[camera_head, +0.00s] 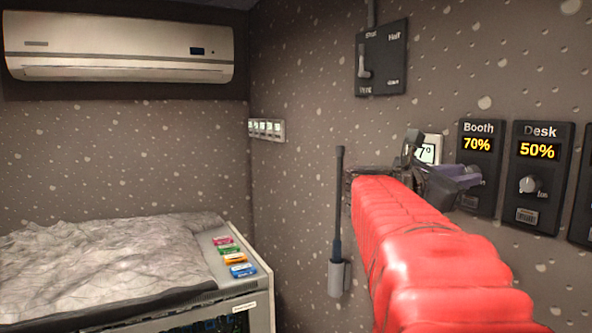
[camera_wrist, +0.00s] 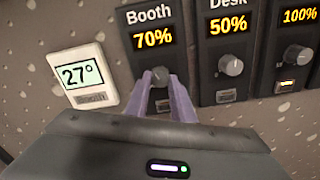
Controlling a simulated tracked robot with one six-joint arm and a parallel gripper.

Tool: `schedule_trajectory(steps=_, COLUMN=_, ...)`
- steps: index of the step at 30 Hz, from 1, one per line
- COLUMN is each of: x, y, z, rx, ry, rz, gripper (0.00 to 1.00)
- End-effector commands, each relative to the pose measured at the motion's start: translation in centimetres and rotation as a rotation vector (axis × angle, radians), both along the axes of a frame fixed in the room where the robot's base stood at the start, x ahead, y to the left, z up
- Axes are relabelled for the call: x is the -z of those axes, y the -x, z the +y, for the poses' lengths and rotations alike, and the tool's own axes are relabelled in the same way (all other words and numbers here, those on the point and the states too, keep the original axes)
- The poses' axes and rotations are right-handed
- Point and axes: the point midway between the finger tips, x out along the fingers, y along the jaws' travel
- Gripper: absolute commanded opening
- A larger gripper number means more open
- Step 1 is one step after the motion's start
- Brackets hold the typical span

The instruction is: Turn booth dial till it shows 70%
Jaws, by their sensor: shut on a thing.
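The booth panel (camera_head: 479,144) is a dark plate on the right wall, and its yellow display reads 70%. The booth panel (camera_wrist: 153,37) also reads 70% in the wrist view. My gripper (camera_head: 472,178) reaches the lower part of this panel, and my red-sleeved arm comes in from the lower right. In the wrist view my gripper (camera_wrist: 162,76) has its two purple fingers shut on the booth dial (camera_wrist: 160,78), a small grey knob below the display. The dial is mostly hidden between the fingers, and is hidden behind my gripper in the head view.
To the right are the desk panel (camera_head: 541,150) reading 50% and a panel (camera_wrist: 298,33) reading 100%. Left of the booth panel is a thermostat (camera_wrist: 83,75) showing 27°. A lever switch (camera_head: 381,60) is higher on the wall. A rod in a holder (camera_head: 338,220) hangs left of my arm.

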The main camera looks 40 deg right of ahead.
Motion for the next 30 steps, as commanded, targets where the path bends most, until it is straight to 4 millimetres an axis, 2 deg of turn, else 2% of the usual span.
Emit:
schedule_trajectory(steps=1, x=0.58, y=-0.21, z=-0.11, rx=-0.003, ry=-0.011, rz=0.009, gripper=0.0)
schedule_trajectory(steps=13, x=0.71, y=-0.19, z=-0.12, rx=-0.002, ry=-0.014, rz=0.016, gripper=0.0)
schedule_trajectory(steps=14, x=0.72, y=-0.2, z=-0.12, rx=-0.002, ry=-0.015, rz=0.015, gripper=0.24)
schedule_trajectory(steps=15, x=0.67, y=-0.18, z=-0.11, rx=-0.002, ry=-0.014, rz=0.015, gripper=0.27)
schedule_trajectory(steps=21, x=0.39, y=-0.08, z=-0.06, rx=0.0, ry=-0.008, rz=0.013, gripper=0.41)
schedule_trajectory(steps=30, x=0.21, y=-0.06, z=0.1, rx=0.0, ry=-0.005, rz=0.012, gripper=0.41)
